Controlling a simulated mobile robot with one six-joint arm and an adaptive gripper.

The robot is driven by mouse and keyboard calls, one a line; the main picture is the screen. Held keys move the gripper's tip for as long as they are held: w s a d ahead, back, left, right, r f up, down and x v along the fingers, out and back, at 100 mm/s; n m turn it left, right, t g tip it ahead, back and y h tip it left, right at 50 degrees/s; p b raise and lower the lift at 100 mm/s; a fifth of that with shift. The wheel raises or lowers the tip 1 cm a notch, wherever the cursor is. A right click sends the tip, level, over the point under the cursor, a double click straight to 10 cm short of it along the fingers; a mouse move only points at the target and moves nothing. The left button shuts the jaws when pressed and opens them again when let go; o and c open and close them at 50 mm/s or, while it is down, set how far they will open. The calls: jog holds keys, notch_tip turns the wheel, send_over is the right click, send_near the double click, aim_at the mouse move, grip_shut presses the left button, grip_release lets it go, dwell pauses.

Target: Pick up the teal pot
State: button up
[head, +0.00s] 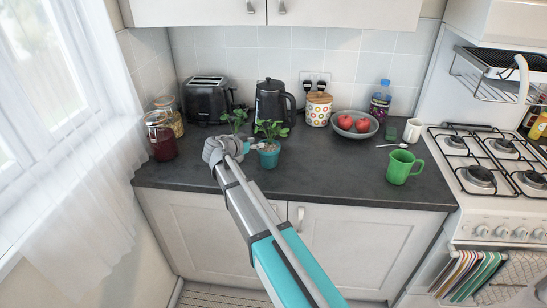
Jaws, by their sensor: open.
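The teal pot (268,158) stands upright on the dark counter near its front edge, left of centre. It holds a leafy green plant (270,130). My arm reaches in from the bottom, and my gripper (248,146) is at counter level just left of the pot, with its fingers toward it. My gripper is open. Its fingers are small here and partly hidden by the wrist, so I cannot tell whether they touch the pot.
A second small plant (236,120) stands behind my gripper. A black kettle (271,103) and toaster (205,99) are at the back. Glass jars (161,135) stand left. A fruit bowl (354,125) and green mug (399,168) are right. The counter between pot and mug is clear.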

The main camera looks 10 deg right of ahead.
aim_at(265, 141)
jog(key=shift+b+x, duration=0.6)
jog(key=shift+x, duration=1.35)
jog(key=shift+f, duration=0.15)
jog(key=shift+a, duration=0.1)
grip_shut()
